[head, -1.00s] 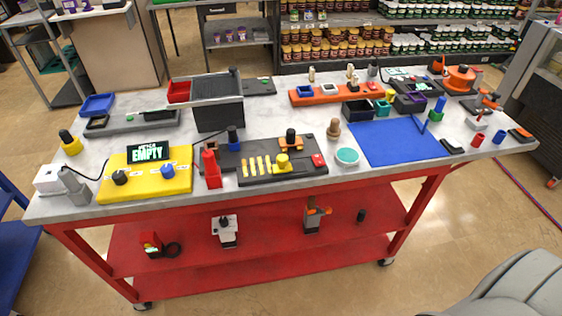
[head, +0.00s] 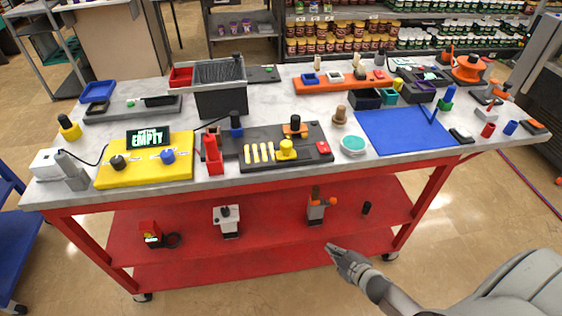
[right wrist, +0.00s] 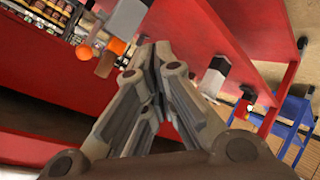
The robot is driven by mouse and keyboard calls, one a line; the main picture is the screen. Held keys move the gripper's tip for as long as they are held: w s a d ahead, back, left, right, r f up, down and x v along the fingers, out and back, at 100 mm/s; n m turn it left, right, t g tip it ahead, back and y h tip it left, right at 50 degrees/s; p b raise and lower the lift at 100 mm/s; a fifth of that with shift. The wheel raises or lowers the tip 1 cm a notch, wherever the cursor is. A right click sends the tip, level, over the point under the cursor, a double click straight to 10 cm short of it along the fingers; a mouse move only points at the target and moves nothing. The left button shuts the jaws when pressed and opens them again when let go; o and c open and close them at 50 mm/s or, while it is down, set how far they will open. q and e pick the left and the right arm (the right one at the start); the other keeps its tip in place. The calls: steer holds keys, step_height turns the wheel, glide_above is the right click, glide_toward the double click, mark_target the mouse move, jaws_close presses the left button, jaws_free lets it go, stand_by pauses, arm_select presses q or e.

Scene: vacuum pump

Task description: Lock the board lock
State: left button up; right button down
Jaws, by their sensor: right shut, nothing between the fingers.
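A dark board (head: 262,134) lies at the front middle of the table, with yellow bars, a yellow knob (head: 286,149), a black-topped orange piece (head: 295,127) and a red block (head: 323,147). I cannot tell for sure which part is the board lock, or its state. My right gripper (head: 336,252) is low in front of the table, below the tabletop and apart from the board. In the right wrist view its fingers (right wrist: 153,62) are together and empty. My left gripper is not in view.
The marble tabletop stands on a red frame with a lower shelf (head: 270,265) holding several small devices. A yellow panel (head: 140,173) reading EMPTY is at left, a red upright piece (head: 212,155) beside the board, a blue mat (head: 400,138) at right. Floor in front is clear.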

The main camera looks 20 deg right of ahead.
steer(key=w+r+n+t+y+b, duration=0.1)
steer(key=w+r+n+t+y, duration=0.15)
steer(key=w+r, duration=0.5)
steer(key=n+t+y+b, duration=0.1)
steer(key=n+y+b, duration=0.2)
steer(key=n+y, duration=0.65)
glide_toward(281, 157)
steer(key=s+a+r+n+h, duration=0.2)
steer(key=s+a+r+n, duration=0.15)
steer(key=s+a, duration=0.2)
steer(key=shift+w+a+r+m, duration=0.3)
steer(key=shift+w+r+m, duration=0.05)
steer(key=shift+w+r, duration=0.1)
steer(key=w+p, duration=0.1)
steer(key=w, duration=0.2)
steer(key=w+a+p, duration=0.1)
steer(key=w, duration=0.2)
steer(key=w+a+p, duration=0.1)
steer(key=w, duration=0.2)
steer(key=shift+w+a+f, duration=0.1)
steer(key=shift+w+a, duration=0.05)
steer(key=shift+d, duration=0.4)
